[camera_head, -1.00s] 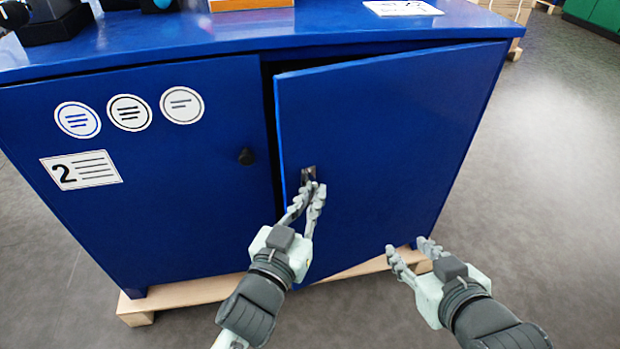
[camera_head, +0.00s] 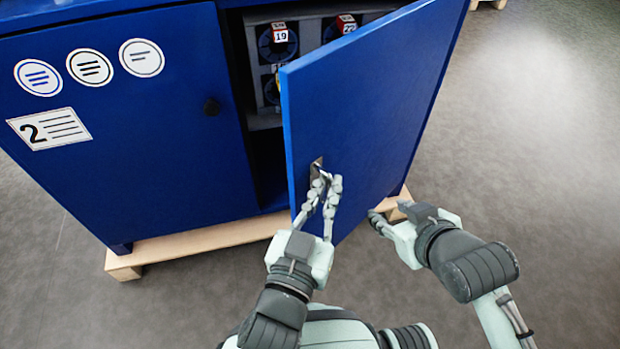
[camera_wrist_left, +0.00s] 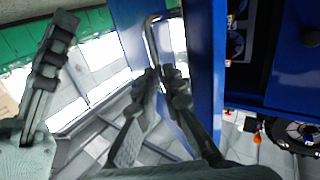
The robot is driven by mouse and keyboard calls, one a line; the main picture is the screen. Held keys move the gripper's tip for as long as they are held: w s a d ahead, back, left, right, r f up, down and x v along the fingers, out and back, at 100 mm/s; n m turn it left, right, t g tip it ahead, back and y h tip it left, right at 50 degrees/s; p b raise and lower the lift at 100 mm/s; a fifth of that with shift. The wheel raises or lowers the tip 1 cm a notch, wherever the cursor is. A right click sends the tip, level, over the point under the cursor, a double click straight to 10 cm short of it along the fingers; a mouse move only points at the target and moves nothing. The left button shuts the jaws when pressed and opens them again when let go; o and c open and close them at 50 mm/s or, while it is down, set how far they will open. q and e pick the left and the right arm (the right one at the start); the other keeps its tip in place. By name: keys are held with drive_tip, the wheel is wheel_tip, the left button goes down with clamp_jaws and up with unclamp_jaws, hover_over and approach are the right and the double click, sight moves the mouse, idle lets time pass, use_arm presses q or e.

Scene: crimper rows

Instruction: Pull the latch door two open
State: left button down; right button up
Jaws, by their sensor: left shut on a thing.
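The blue right-hand door (camera_head: 375,95) of the cabinet stands part open, its free left edge swung out toward me. Its metal latch handle (camera_head: 316,166) is near that edge; in the left wrist view the handle (camera_wrist_left: 151,35) is a thin bent bar. My left gripper (camera_head: 327,180) is shut on the latch handle, its fingers closed together around the bar's lower end. My right gripper (camera_head: 388,213) is open and empty, near the door's lower right, with its fingertips partly hidden.
Numbered items (camera_head: 279,42) show on the shelf inside. The cabinet stands on a wooden pallet (camera_head: 200,240). Grey floor (camera_head: 540,150) is clear to the right.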

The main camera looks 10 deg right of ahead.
use_arm(q)
drive_tip(key=shift+s+d+r, duration=0.15)
drive_tip(key=shift+d+r, duration=0.25)
drive_tip(key=shift+d, duration=0.1)
drive_tip(key=c, duration=1.6)
unclamp_jaws()
drive_tip(key=shift+c, duration=0.2)
drive_tip(key=shift+f, duration=0.1)
